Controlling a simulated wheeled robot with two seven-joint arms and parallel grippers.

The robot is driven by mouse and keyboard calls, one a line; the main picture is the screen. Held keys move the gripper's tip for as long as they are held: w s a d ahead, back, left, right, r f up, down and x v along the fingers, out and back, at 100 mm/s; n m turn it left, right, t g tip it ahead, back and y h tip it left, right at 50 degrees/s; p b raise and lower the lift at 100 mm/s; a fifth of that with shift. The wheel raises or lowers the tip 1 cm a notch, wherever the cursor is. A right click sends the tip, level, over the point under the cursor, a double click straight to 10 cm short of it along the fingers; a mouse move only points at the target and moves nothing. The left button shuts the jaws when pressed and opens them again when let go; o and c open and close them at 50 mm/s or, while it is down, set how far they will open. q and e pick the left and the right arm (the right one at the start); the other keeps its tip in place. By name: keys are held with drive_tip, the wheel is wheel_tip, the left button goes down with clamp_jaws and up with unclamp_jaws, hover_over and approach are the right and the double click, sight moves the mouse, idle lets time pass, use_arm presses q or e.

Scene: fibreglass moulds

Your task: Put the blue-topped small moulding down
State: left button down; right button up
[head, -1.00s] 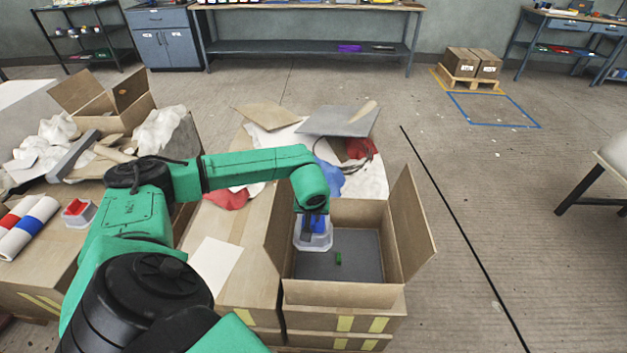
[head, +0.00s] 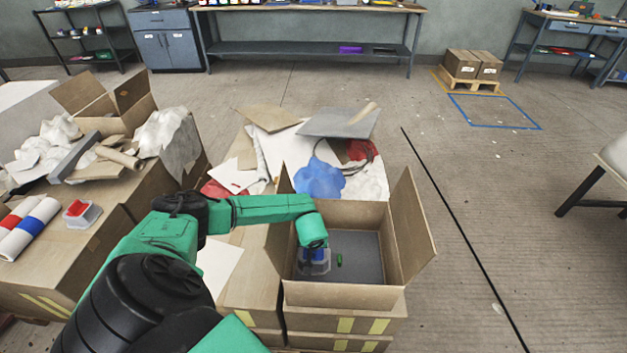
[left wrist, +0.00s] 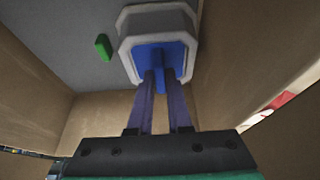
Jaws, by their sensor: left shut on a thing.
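The blue-topped small moulding (head: 312,269) is a pale grey block with a blue top. It is down inside the open cardboard box (head: 340,295), on the left part of its grey floor. My left gripper (head: 314,254) reaches down into the box and is shut on the blue part. The left wrist view shows both fingers (left wrist: 159,78) pinching the blue rib of the moulding (left wrist: 183,42). Whether its base touches the floor I cannot tell. My right gripper is not in view.
A small green piece (head: 339,260) lies on the box floor close to the moulding. The box's flaps (head: 414,222) stand up around it. The right part of the floor is clear. A red-topped moulding (head: 82,214) sits on the boxes at left.

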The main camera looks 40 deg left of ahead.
use_arm(q)
drive_tip(key=c, duration=0.8)
unclamp_jaws()
drive_tip(key=shift+c, duration=0.2)
drive_tip(key=v, duration=1.2)
drive_tip(key=shift+d, duration=0.1)
